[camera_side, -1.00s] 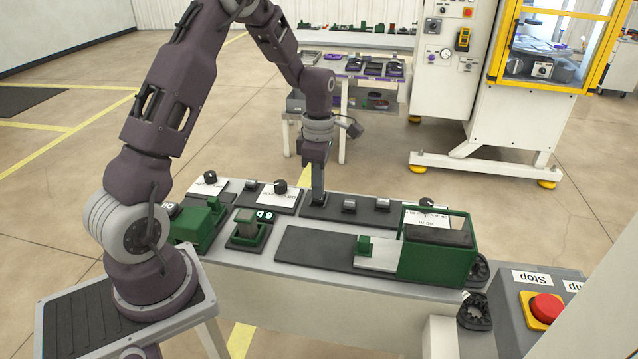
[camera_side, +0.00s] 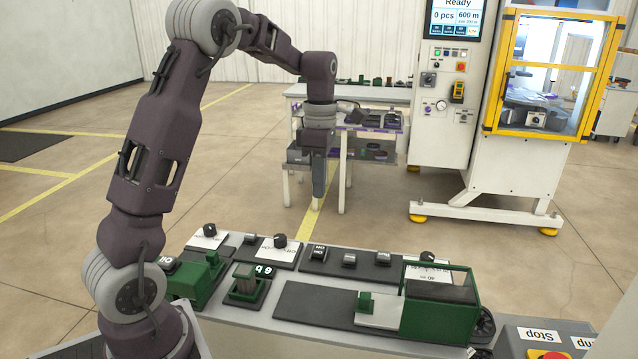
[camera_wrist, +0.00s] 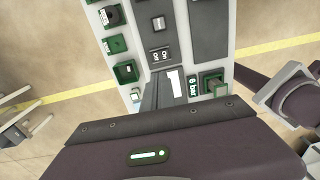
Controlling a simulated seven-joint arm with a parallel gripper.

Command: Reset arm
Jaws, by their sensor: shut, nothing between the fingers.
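My gripper (camera_side: 319,190) hangs pointing down, raised well above the workbench (camera_side: 250,318), with clear air under its fingertips. It is shut and holds nothing. The upper arm leans up from the base, and the forearm reaches out to the right. In the wrist view, the dark fingers (camera_wrist: 160,92) stand together over the bench panels, hiding part of them. A small dark switch block (camera_side: 319,251) on the bench shows uncovered in the side view, below the gripper.
The bench carries a green box (camera_side: 440,318), a green gauge block (camera_side: 246,287), black knobs (camera_side: 280,241) and several rocker switches (camera_side: 349,258). A red stop button (camera_side: 552,355) is at the lower right. A machine cabinet (camera_side: 445,120) and a table (camera_side: 345,97) stand behind.

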